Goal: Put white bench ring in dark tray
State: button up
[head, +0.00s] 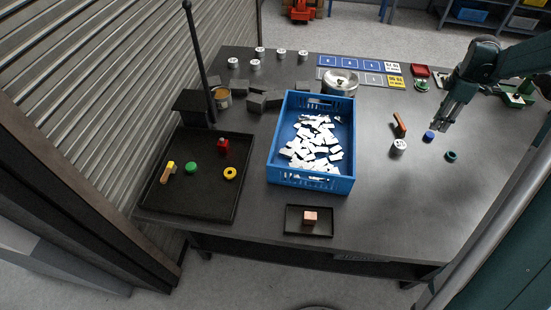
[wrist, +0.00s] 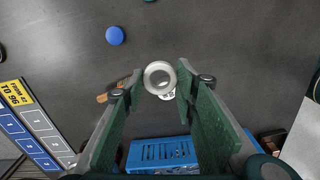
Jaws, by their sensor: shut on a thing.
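A white ring (wrist: 148,72) is between my gripper's fingertips in the wrist view, and my gripper (wrist: 160,85) is shut on it. In the head view my gripper (head: 442,123) is over the right part of the table, and the ring is hard to make out there. A large dark tray (head: 205,202) lies at the table's left, far from my gripper. It holds a yellow ring (head: 230,173), a green piece (head: 191,167), a red piece (head: 222,146) and a wood-and-yellow piece (head: 167,173). A small dark tray (head: 294,222) at the front edge holds a copper block (head: 310,218).
A blue crate (head: 318,182) of white pieces stands between my gripper and the large tray. A black post (head: 198,60) rises behind the large tray.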

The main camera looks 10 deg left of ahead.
jog(key=w+a+n, duration=0.3)
jog(key=a, duration=1.4)
jog(key=w+a+n, duration=0.2)
jog(key=a+n, duration=0.1)
jog(key=a, duration=1.3)
jog(key=w+a+n, duration=0.3)
jog(key=a, duration=1.4)
jog(key=s+a+n, duration=0.3)
jog(key=s+a, duration=0.4)
jog(key=a, duration=0.9)
jog(key=s+a+n, duration=0.2)
jog(key=s+a, duration=0.6)
jog(key=a, duration=0.8)
jog(key=s+a+n, duration=0.3)
jog(key=s+a, duration=0.4)
jog(key=a, duration=0.9)
jog(key=shift+d+f, duration=0.2)
jog(key=shift+f, duration=1.15)
jog(key=shift+d+f, duration=0.15)
jog(key=shift+f, duration=1.15)
jog(key=shift+f, duration=0.1)
jog(key=shift+f, duration=3.05)
